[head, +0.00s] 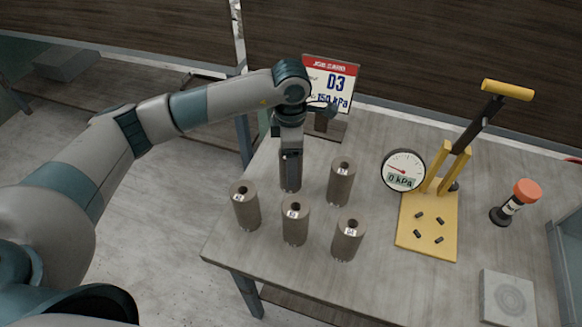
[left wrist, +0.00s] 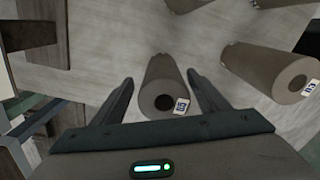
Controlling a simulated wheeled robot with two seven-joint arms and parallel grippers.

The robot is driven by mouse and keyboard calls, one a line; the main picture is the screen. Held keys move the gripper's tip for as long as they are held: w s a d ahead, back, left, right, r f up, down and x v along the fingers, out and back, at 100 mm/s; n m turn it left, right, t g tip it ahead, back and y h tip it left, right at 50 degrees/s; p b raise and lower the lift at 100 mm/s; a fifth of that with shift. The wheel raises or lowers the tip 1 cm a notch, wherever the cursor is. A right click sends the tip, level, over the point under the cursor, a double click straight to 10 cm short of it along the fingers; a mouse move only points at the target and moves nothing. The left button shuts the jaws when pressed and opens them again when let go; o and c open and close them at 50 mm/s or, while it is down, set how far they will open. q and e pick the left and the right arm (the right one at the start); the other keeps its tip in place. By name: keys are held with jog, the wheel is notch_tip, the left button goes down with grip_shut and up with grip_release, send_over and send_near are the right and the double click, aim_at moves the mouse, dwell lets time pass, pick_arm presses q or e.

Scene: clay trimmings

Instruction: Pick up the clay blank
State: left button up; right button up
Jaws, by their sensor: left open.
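Several grey-brown clay blanks, upright cylinders with a hole in the top and a small label, stand on the table in the head view. One clay blank (head: 291,176) is partly hidden under my left gripper (head: 290,150). In the left wrist view this blank (left wrist: 166,72) lies between the two spread fingers of my left gripper (left wrist: 160,77), with a gap on each side. The other blanks are at the left (head: 245,206), front middle (head: 295,223), front right (head: 347,240) and back right (head: 341,181). My right gripper is not in view.
A job card (head: 330,82) reading D3 and 150 kPa stands behind the blanks. To the right are a dial gauge (head: 403,170) reading 0 kPa, a yellow lever press (head: 428,240), an orange-topped tool (head: 513,203) and a grey square slab (head: 507,300).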

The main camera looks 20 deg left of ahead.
aim_at(284, 187)
pick_arm(q)
jog(key=shift+s+f+p, duration=0.15)
jog(key=shift+f+p, duration=0.45)
jog(key=shift+p, duration=0.15)
notch_tip(284, 187, down, 3)
jog(key=shift+s+d+p, duration=0.1)
jog(key=shift+p, duration=0.7)
jog(key=shift+f, duration=0.5)
jog(key=c, duration=1.6)
jog(key=shift+r, duration=0.1)
